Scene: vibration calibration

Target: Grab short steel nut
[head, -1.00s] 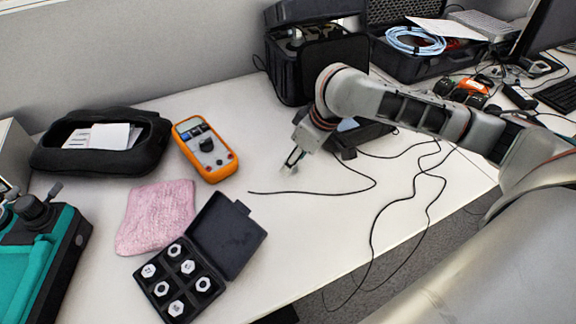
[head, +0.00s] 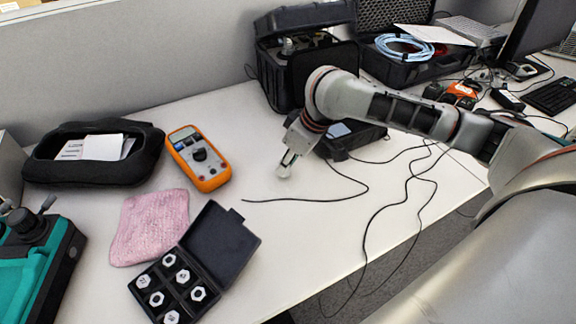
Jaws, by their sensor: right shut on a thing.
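My right gripper (head: 286,165) is low over the bare middle of the white table, right of the orange multimeter. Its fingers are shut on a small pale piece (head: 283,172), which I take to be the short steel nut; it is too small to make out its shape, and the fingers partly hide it. An open black case (head: 222,241) at the front holds several hexagonal nuts (head: 170,260) with pale faces, each in its own compartment. My left gripper is not in view.
An orange multimeter (head: 199,158), a pink cloth (head: 150,226) and a black pouch (head: 92,174) lie to the left. A thin black cable (head: 305,200) runs just in front of my right gripper. Black equipment cases (head: 305,60) stand behind.

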